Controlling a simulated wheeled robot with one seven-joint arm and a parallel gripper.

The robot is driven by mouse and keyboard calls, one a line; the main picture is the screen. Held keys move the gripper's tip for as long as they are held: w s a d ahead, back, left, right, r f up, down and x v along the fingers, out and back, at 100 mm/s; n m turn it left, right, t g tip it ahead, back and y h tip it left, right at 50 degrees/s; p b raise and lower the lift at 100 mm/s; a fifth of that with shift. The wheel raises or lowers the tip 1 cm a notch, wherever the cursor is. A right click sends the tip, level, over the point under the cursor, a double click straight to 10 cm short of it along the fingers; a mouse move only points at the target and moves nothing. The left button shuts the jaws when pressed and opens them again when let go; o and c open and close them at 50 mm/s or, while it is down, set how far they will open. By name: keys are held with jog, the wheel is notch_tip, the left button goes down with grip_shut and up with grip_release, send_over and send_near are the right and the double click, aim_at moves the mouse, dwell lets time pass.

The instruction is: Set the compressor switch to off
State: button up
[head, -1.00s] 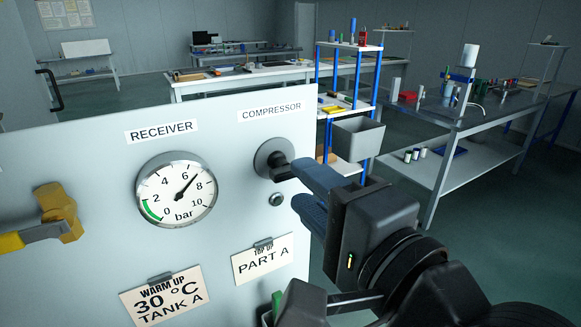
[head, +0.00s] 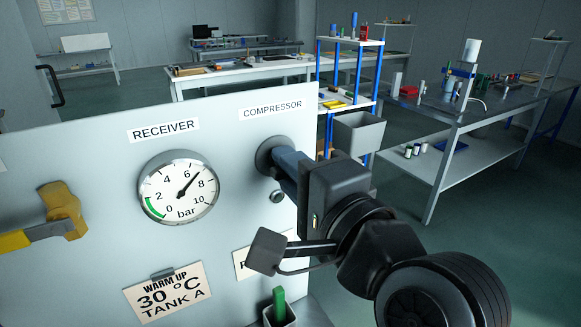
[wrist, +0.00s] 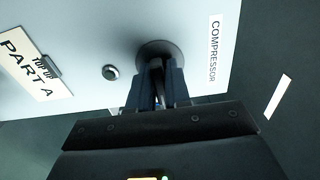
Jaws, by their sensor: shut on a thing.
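The compressor switch (head: 265,157) is a dark round knob with a lever on the pale panel, below the COMPRESSOR label (head: 272,110). My gripper (head: 285,164) reaches it from the right and covers most of its lever in the head view. In the wrist view, the switch's round base (wrist: 158,49) shows past the fingertips. My gripper (wrist: 158,82) has its two blue fingers on either side of the dark lever, shut on it. The lever's exact angle is hard to tell in the head view.
A yellow valve handle (head: 60,215) juts out at the left. A small round button (head: 277,196) sits below the switch. A WARM UP card (head: 165,291) hangs lower; another card is partly hidden by my arm.

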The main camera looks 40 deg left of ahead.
grip_shut()
jog(key=shift+n, duration=0.3)
jog(key=n+b, duration=0.1)
jog(key=n, duration=0.2)
jog(key=shift+f+n, duration=0.15)
jog(key=shift+n, duration=0.15)
jog(key=n+b, duration=0.2)
jog(key=n, duration=0.2)
jog(key=shift+n, duration=0.3)
jog(key=n+b, duration=0.2)
jog(key=n, duration=0.2)
jog(key=shift+n, duration=0.3)
jog(key=n+b, duration=0.2)
jog(key=n, duration=0.2)
jog(key=shift+b, duration=0.3)
jog(key=shift+n, duration=0.4)
jog(key=o, duration=0.6)
grip_release()
jog(key=shift+c, duration=0.2)
